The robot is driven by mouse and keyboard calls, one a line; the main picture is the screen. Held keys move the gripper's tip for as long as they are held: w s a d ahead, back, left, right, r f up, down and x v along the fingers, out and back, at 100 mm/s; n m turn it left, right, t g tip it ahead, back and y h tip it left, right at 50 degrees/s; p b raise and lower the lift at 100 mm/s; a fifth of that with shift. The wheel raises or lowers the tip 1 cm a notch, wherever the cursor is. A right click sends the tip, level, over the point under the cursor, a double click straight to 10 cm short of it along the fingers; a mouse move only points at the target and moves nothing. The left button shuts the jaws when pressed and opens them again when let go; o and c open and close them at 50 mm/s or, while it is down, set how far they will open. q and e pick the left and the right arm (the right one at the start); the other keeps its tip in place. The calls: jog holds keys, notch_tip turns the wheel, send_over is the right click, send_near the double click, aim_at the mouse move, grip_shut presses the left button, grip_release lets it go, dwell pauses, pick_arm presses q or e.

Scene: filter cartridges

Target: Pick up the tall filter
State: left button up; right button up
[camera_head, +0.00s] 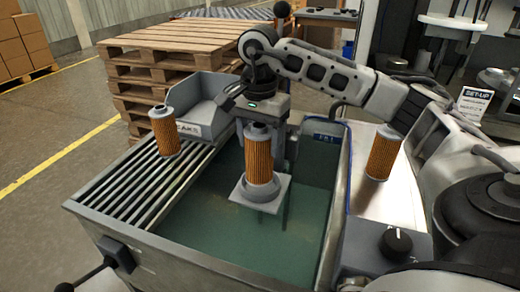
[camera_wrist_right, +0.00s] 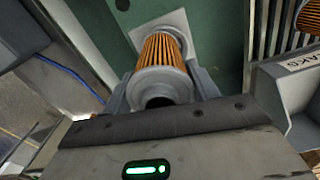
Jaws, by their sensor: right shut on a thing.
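Three orange pleated filters with grey end caps show in the head view. The middle filter (camera_head: 258,155) looks the tallest and stands upright on a small grey square platform (camera_head: 274,205) in the tank. My right gripper (camera_head: 268,128) is shut on its upper part. In the right wrist view, the grey cap of this filter (camera_wrist_right: 160,85) sits between my two fingers, with the platform behind it. Another filter (camera_head: 164,131) stands on the slatted rack at the left. A third filter (camera_head: 384,153) stands on the metal top at the right. My left gripper is out of view.
The tank (camera_head: 200,235) holds greenish liquid inside raised metal walls. The slatted rack (camera_head: 130,190) covers its left side. A grey labelled bin (camera_head: 205,100) stands at the rack's far end. Stacked pallets (camera_head: 165,60) are behind. A black knob (camera_head: 397,242) is at the front right.

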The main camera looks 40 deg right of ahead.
jog(key=s+a+r, duration=0.8)
jog(key=a, duration=0.1)
jog(key=shift+p, duration=0.45)
jog(key=shift+s+f, duration=0.1)
